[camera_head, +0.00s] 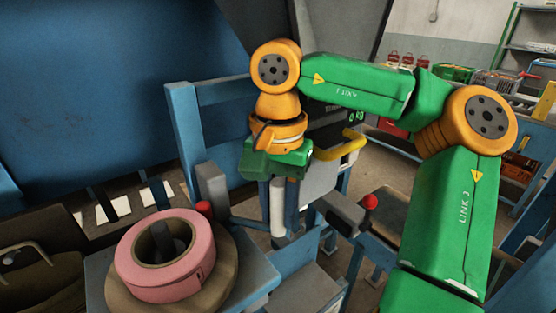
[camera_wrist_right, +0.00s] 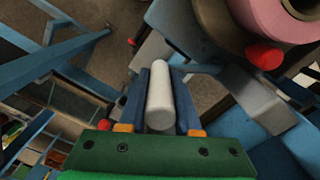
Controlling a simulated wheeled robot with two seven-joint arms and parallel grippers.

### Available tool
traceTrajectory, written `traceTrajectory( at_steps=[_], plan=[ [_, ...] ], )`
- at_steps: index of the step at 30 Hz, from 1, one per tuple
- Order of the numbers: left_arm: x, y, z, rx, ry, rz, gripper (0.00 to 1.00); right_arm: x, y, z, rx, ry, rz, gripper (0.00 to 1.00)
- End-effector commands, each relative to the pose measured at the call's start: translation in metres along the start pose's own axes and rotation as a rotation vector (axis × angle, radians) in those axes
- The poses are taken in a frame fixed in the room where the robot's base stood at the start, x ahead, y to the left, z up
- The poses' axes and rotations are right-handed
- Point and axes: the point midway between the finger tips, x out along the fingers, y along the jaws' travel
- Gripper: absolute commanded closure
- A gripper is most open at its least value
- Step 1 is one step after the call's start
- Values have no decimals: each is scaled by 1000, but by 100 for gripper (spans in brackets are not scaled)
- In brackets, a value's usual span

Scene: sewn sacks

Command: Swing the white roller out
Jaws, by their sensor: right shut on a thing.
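The white roller (camera_head: 278,210) stands upright on the blue frame, in the middle of the head view. My right gripper (camera_head: 278,196) comes down on it from above, with a blue finger on each side. In the right wrist view the white roller (camera_wrist_right: 160,92) lies lengthwise between the two blue fingers of my right gripper (camera_wrist_right: 161,85), which is shut on it. The roller's upper end is hidden by the green gripper body in the head view. My left gripper is in neither view.
A pink tape roll (camera_head: 165,255) sits on a round tan disc (camera_head: 225,280) at the lower left. Red knobs (camera_head: 370,201) stand to either side of the roller. A yellow handle (camera_head: 340,148) is close right of the gripper. A blue frame post (camera_head: 183,135) rises to the left.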

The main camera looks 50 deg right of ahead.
Motion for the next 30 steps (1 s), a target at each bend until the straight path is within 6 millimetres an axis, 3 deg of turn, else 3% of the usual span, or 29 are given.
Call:
traceTrajectory(
  at_steps=[4, 5, 8, 23, 30],
  plan=[
    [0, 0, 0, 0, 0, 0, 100, -1, 0, 0, -1, 1, -2, 100],
    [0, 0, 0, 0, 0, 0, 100, -1, 0, 0, -1, 0, -2, 65],
    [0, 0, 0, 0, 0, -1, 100, -1, 0, 0, 0, 0, -1, 38],
    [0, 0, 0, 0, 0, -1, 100, 0, 0, 1, 18, 0, -1, 38],
    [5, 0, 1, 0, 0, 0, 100, 1, 0, 10, 225, 2, 0, 38]
  ],
)
